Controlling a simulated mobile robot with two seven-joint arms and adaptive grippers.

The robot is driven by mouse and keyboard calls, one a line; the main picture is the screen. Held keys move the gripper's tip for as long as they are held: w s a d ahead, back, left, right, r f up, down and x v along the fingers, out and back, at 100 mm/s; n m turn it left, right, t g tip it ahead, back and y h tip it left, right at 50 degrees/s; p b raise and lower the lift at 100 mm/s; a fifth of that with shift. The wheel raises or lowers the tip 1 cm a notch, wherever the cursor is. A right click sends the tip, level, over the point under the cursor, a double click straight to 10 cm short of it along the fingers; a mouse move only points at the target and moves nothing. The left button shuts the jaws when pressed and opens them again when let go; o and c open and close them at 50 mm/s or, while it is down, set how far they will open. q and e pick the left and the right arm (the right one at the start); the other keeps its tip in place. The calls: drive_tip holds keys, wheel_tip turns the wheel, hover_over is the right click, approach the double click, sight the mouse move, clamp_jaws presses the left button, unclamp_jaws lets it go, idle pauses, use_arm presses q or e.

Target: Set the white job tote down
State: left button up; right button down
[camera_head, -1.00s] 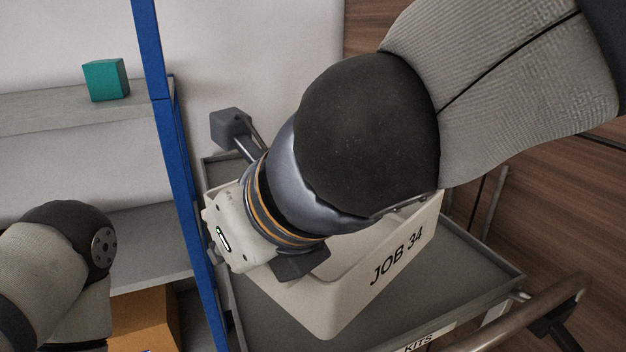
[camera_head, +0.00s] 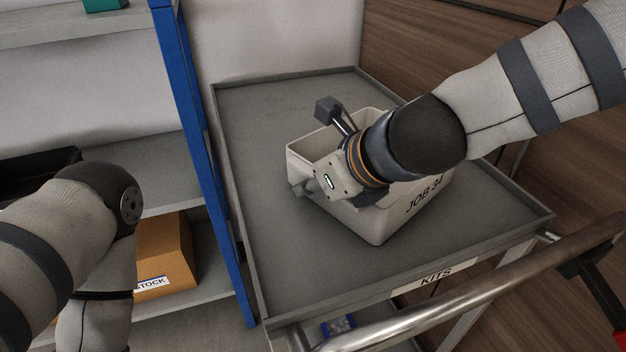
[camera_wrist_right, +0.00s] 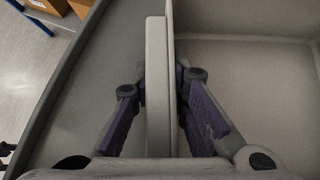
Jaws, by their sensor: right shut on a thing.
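The white job tote (camera_head: 362,218), marked JOB 34, is upright at the middle of the grey top tray of the KITS cart (camera_head: 283,262). I cannot tell whether its base touches the tray or is slightly above it. My right gripper (camera_head: 335,178) is at the tote's near-left side. In the right wrist view, my right gripper (camera_wrist_right: 162,75) is shut on the tote's wall, one finger on each side. The tote's inside (camera_wrist_right: 250,80) looks empty where it shows. My left arm is at the left; its gripper is not in view.
A blue shelf post (camera_head: 205,150) stands close left of the cart. An orange STOCK bin (camera_head: 166,250), a black bin (camera_head: 35,172) and a green box (camera_head: 104,5) are on the shelves. A metal handle (camera_head: 480,285) runs along the cart's front. The tray around the tote is clear.

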use_arm(q)
drive_tip(key=shift+w+r, duration=0.1)
use_arm(e)
drive_tip(key=shift+r, duration=0.2)
drive_tip(key=shift+f, duration=0.15)
drive_tip(key=c, duration=1.6)
unclamp_jaws()
drive_tip(key=shift+o, duration=0.2)
drive_tip(key=shift+s, duration=0.1)
drive_tip(key=p+v, duration=0.1)
drive_tip(key=v, duration=0.2)
drive_tip(key=p+v, duration=0.1)
drive_tip(key=v, duration=0.2)
drive_tip(key=p+v, duration=0.1)
drive_tip(key=v, duration=0.3)
drive_tip(key=shift+w+a+r, duration=0.25)
drive_tip(key=shift+a+r, duration=0.1)
drive_tip(key=shift+r, duration=0.1)
drive_tip(key=shift+s+d+r, duration=0.35)
drive_tip(key=shift+s+d, duration=0.25)
drive_tip(key=shift+s, duration=0.05)
drive_tip(key=shift+s+d+r, duration=0.1)
drive_tip(key=shift+s+d, duration=0.05)
use_arm(q)
drive_tip(key=shift+t, duration=0.8)
drive_tip(key=w+r, duration=0.3)
drive_tip(key=shift+w+r, duration=0.2)
drive_tip(key=shift+w, duration=0.1)
